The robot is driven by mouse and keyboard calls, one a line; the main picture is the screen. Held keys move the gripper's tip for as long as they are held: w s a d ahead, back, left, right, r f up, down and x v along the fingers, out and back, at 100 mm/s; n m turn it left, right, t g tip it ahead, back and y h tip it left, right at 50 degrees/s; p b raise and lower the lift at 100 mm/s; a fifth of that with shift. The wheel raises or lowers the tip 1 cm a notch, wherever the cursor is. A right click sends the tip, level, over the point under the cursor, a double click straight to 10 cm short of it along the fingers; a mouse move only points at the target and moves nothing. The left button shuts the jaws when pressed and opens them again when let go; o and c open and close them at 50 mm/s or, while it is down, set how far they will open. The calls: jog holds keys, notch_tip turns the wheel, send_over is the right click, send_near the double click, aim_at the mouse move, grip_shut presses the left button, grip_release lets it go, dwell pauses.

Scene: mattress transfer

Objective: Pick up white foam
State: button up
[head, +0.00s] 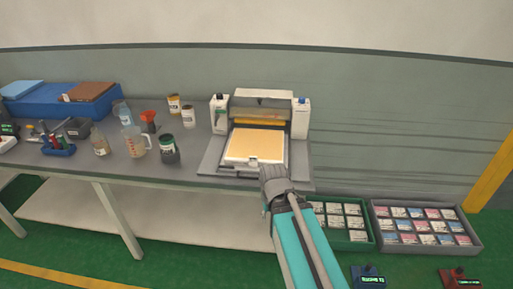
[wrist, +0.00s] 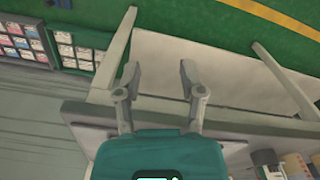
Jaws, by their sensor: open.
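A flat tan-orange slab (head: 257,143) lies in the grey press-like machine (head: 212,158) on the table. A white layer or tray edge (head: 238,162) shows at the slab's front; I cannot tell whether this is the white foam. No separate white foam block is clear in either view. My gripper (head: 268,172) is in front of the machine at the table's front edge, partly covering the machine's front right. In the wrist view my gripper (wrist: 160,72) has its two fingers spread apart with nothing between them.
Bottles, a beaker (head: 134,142) and a dark jar (head: 168,150) stand left of the machine. Blue boxes (head: 60,103) are at the far left. A green bin (head: 368,240) and a grey bin (head: 475,243) of small packs sit on the floor at right. The front table strip is mostly clear.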

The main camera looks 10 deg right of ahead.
jog(key=w+r+m+p, duration=0.4)
jog(key=w+m, duration=0.1)
jog(key=w, duration=0.3)
jog(key=w+r+m+p, duration=0.5)
jog(key=w+m, duration=0.1)
jog(key=w, duration=0.1)
notch_tip(320, 180, up, 7)
jog(key=m+p, duration=0.7)
jog(key=m, duration=0.3)
send_over(253, 157)
jog(key=shift+w+m, duration=0.2)
jog(key=shift+m, duration=0.1)
jog(key=shift+f, duration=0.15)
notch_tip(253, 157, down, 8)
jog(key=b, duration=0.8)
jog(key=shift+f+b, duration=0.2)
jog(key=shift+b, duration=0.15)
jog(key=shift+f+b, duration=2.55)
jog(key=shift+b, duration=0.05)
grip_shut()
